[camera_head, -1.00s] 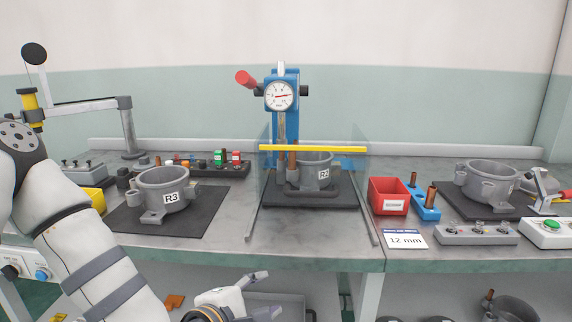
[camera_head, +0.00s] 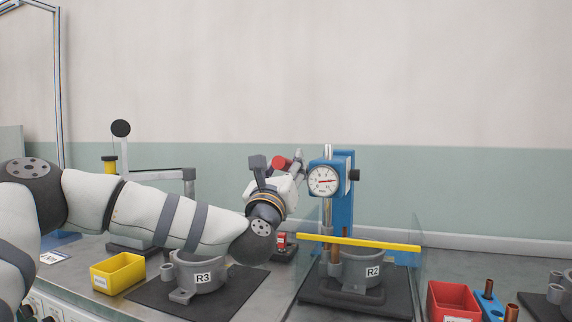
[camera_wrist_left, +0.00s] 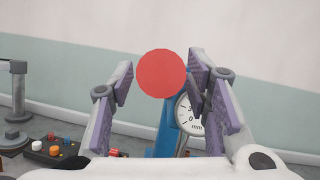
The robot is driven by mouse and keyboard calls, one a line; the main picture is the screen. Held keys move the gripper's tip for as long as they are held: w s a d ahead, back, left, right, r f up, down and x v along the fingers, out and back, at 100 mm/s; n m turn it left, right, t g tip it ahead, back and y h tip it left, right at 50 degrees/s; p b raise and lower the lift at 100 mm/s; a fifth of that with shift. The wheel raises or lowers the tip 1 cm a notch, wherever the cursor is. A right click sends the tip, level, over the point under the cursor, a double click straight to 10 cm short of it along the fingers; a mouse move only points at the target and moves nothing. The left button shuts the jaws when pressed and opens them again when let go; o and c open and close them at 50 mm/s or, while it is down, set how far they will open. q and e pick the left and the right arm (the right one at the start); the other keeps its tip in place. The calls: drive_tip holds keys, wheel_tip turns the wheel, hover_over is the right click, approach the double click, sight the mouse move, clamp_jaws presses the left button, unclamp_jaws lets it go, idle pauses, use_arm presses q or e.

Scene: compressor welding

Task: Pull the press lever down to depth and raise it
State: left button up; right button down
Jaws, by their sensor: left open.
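The blue press (camera_head: 343,205) stands right of the middle in the head view, with a round dial gauge (camera_head: 323,181) on its front. The lever's red knob (camera_head: 280,162) sticks out to the left of the press. My left gripper (camera_head: 277,166) is open at the knob. In the left wrist view the red knob (camera_wrist_left: 161,73) shows between the two spread purple-padded fingers; whether they touch it is unclear. The lever rod is mostly hidden. Housing R2 (camera_head: 356,272) sits under the press with copper tubes beside it. My right gripper is out of view.
Housing R3 (camera_head: 207,277) stands on a dark mat under my left arm. A yellow bin (camera_head: 118,272) is at left and a red bin (camera_head: 452,302) at right. The air above the press is free.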

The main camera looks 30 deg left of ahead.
use_arm(q)
drive_tip(key=shift+w+a+r, duration=0.15)
drive_tip(key=shift+w, duration=0.35)
clamp_jaws()
drive_tip(key=shift+r, duration=0.1)
